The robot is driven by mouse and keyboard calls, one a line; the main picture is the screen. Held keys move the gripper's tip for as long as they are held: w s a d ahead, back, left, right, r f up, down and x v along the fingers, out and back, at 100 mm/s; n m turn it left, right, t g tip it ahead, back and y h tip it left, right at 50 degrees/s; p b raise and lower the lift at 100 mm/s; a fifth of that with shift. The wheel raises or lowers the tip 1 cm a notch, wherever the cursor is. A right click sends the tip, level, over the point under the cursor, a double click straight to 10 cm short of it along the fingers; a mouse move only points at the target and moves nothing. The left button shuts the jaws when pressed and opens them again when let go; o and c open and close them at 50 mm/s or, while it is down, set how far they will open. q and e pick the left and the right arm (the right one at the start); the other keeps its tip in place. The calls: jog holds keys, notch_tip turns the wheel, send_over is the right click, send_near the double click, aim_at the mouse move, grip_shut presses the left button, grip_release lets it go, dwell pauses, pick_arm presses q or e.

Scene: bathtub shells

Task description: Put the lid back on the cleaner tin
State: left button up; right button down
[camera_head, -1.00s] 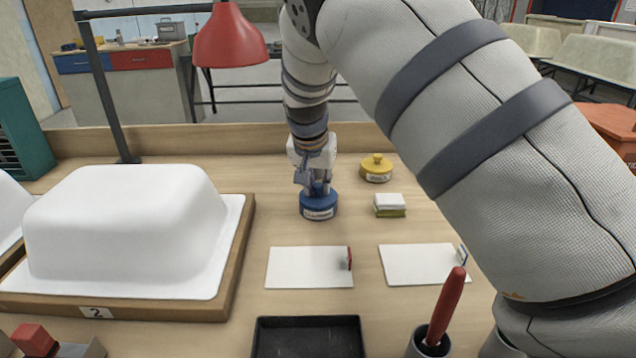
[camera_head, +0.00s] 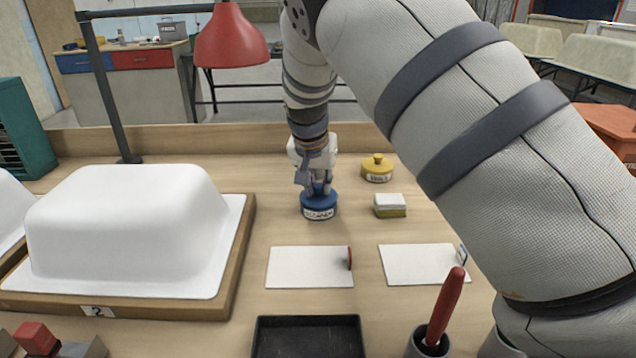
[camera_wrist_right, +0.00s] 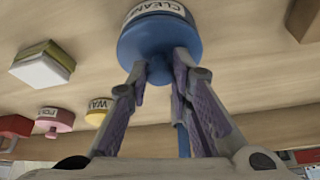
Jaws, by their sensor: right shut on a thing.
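The blue cleaner tin (camera_head: 319,212), with a white label, stands on the bench in the middle of the head view. It also shows at the top of the right wrist view (camera_wrist_right: 155,20). Its blue lid (camera_head: 319,198) appears seated on top; the seam is too small to judge. My right gripper (camera_head: 318,186) points down over it, its fingers closed on the lid's knob. In the right wrist view the knob (camera_wrist_right: 160,72) sits between the fingertips. My left gripper is out of view.
A yellow tin (camera_head: 376,170) and a sponge (camera_head: 390,206) stand right of the cleaner tin. A pink tin (camera_wrist_right: 55,120) shows in the wrist view. A white tub shell (camera_head: 125,225) is on the left. White cards (camera_head: 310,268) and a black tray (camera_head: 308,338) lie in front.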

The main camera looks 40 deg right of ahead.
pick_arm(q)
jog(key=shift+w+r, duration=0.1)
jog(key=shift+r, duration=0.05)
pick_arm(e)
jog(key=shift+f, duration=0.1)
dwell(0.5)
jog(key=c, duration=0.9)
grip_release()
jog(key=shift+r+p, duration=0.55)
jog(key=shift+r, duration=1.95)
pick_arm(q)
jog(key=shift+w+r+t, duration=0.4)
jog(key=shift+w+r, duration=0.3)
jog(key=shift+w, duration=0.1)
pick_arm(e)
jog(key=shift+r, duration=1)
